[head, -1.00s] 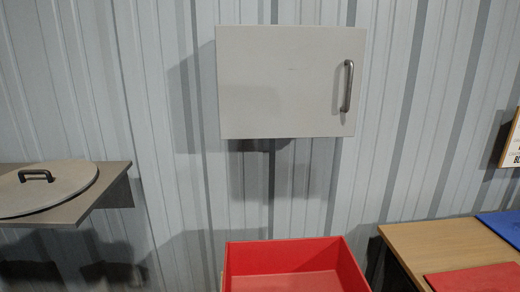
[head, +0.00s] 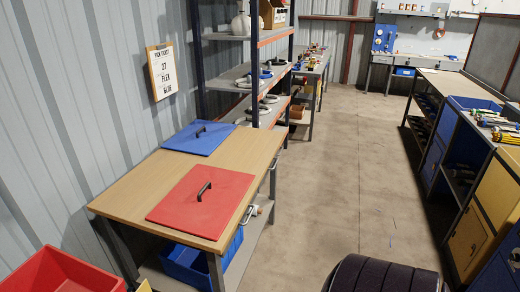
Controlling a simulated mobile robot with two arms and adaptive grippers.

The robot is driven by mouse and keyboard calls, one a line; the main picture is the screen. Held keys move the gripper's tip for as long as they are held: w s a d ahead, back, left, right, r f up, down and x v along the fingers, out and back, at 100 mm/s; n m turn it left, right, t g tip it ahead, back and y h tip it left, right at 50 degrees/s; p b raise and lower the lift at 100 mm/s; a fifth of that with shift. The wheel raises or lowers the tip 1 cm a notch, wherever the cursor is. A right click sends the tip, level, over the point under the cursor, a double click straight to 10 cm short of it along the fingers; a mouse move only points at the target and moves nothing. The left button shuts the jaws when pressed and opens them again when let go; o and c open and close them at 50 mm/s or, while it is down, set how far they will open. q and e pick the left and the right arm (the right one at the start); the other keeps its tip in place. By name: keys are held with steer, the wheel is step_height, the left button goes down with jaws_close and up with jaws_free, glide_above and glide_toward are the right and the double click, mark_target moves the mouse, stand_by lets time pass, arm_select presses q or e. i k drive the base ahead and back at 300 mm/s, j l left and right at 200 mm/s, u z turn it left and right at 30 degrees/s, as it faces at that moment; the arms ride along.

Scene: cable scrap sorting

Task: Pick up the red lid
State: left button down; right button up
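The red lid (head: 222,208) is a flat square panel with a black bar handle. It lies flat on the wooden top of a table (head: 128,190), near its front right corner. A blue lid (head: 185,143) with a like handle lies behind it on the same table. Neither of my grippers shows in the head view. A dark ribbed rounded shape at the bottom edge may be part of me; I cannot tell.
A red bin (head: 62,272) stands at the lower left, and a blue bin (head: 188,262) sits under the table. A shelf rack (head: 252,60) stands behind the table. Workbenches and cabinets (head: 478,215) line the right side. The concrete floor (head: 335,170) between is clear.

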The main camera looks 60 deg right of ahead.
mark_target(203, 205)
steer(key=z, duration=1.35)
steer(key=u, duration=1.5)
steer(key=z, duration=1.5)
steer(key=i+l+u, duration=0.1)
steer(key=u, duration=0.25)
steer(key=l+u, duration=0.2)
steer(key=u, duration=0.15)
steer(key=i+l+u, duration=0.2)
steer(key=l+u, duration=0.15)
steer(key=l, duration=0.85)
steer(key=l+u, duration=0.35)
steer(key=l, duration=0.85)
